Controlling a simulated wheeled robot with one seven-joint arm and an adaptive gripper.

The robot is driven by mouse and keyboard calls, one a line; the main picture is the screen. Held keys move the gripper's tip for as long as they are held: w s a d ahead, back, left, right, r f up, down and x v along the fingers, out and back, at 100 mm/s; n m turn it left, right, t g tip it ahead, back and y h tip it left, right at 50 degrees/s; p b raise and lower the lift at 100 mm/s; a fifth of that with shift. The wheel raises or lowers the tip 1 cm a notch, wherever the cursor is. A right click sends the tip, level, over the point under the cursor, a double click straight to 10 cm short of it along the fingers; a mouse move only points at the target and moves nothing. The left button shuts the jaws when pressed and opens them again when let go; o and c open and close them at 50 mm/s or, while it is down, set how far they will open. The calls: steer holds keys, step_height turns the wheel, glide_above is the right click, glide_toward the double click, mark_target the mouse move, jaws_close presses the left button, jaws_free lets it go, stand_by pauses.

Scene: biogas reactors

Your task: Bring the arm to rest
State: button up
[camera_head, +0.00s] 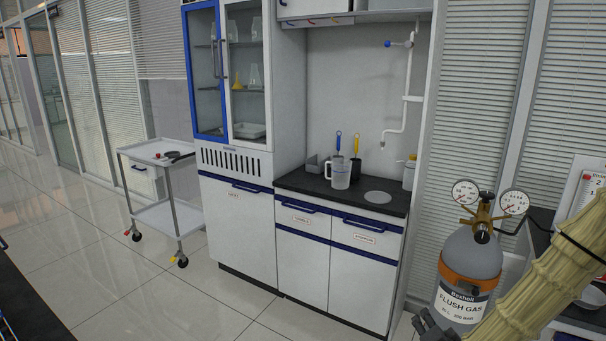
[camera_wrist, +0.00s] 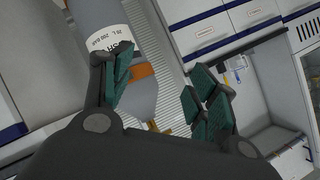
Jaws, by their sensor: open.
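My arm, in a pale yellow cover, comes in from the lower right of the head view and passes in front of the gas cylinder. Only part of my gripper (camera_head: 436,326) shows there, at the bottom edge. In the wrist view my gripper (camera_wrist: 160,92) is open, with its green-padded fingers wide apart and nothing between them. The grey flush gas cylinder (camera_head: 470,254) with its orange band stands close behind the gripper. It also shows in the wrist view (camera_wrist: 108,18), behind the left finger; I cannot tell the exact gap.
Two gauges (camera_head: 466,192) top the cylinder. A glass-door cabinet (camera_head: 232,75) and a wheeled trolley (camera_head: 160,212) stand left. The tiled floor (camera_head: 130,270) at left front is clear.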

steer(key=s+a+f+n+g+y+p, duration=0.15)
steer(key=s+a+f+n+g, duration=0.35)
steer(key=s+f, duration=0.5)
steer(key=s+a+f+n+g, duration=0.2)
steer(key=s+f, duration=0.2)
steer(key=s, duration=0.5)
steer(key=s+a+f+n+g+y+p, duration=0.1)
steer(key=s+a+f+n+g, duration=0.1)
steer(key=s, duration=0.7)
steer(key=s+a+f+n+g, duration=0.2)
steer(key=s+f, duration=0.4)
steer(key=s, duration=0.4)
steer(key=shift+f+g, duration=0.4)
steer(key=shift+g, duration=0.4)
